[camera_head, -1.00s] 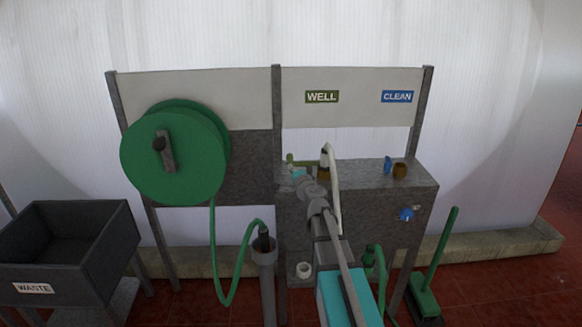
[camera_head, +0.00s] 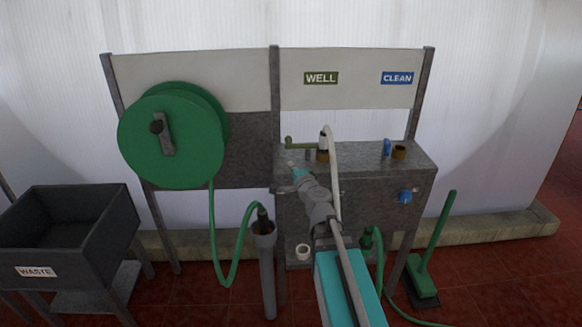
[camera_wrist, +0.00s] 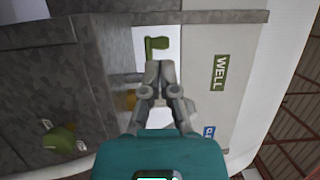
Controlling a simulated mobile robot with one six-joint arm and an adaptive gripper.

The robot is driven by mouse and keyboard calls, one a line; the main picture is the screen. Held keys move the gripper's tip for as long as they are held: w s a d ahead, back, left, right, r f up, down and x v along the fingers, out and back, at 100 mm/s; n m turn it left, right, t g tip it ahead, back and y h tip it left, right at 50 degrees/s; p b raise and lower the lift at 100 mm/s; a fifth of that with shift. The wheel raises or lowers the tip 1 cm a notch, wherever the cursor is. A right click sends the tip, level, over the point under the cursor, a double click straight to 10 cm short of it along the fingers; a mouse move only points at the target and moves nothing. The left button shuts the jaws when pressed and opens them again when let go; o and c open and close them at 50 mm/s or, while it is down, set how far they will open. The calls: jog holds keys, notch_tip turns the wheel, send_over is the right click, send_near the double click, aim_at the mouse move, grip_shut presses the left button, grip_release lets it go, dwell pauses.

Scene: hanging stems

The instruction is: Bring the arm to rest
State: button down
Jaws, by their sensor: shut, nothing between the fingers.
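My gripper (camera_head: 293,167) is at the end of my arm, which reaches up from the bottom of the head view towards the grey bench. The fingers are together and hold nothing. In the wrist view the shut fingers (camera_wrist: 160,70) point towards the green lever (camera_wrist: 157,43). In the head view the green lever (camera_head: 300,142) stands on the bench top, just beyond the fingertips, with a visible gap. My arm hides part of the bench front.
A brass fitting (camera_head: 322,155) with a white hose (camera_head: 334,170) stands right beside my gripper. The grey bench (camera_head: 365,157) carries a blue lever (camera_head: 387,147). A green hose reel (camera_head: 172,135) and waste bin (camera_head: 100,235) are left, a broom (camera_head: 437,245) right.

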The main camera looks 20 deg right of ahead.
jog(key=s+a+f+n+g+y, duration=0.3)
jog(key=a+f+n+g, duration=0.15)
jog(key=a+n, duration=0.2)
jog(key=s+a+f+n+g+y, duration=0.35)
jog(key=a+f+n, duration=0.25)
jog(key=a, duration=0.2)
jog(key=s+f+n+g+h, duration=0.3)
jog(key=s+f+n+g, duration=0.1)
jog(key=s+f+g, duration=0.25)
jog(key=s+d+g+h+p, duration=0.1)
jog(key=s+d+g+h, duration=0.35)
jog(key=s, duration=0.35)
notch_tip(320, 180, up, 14)
jog(key=t+p, duration=0.1)
jog(key=p, duration=1.3)
jog(key=shift+w+a+n, duration=0.25)
jog(key=shift+a+n, duration=0.05)
jog(key=shift+n, duration=0.15)
dwell(0.4)
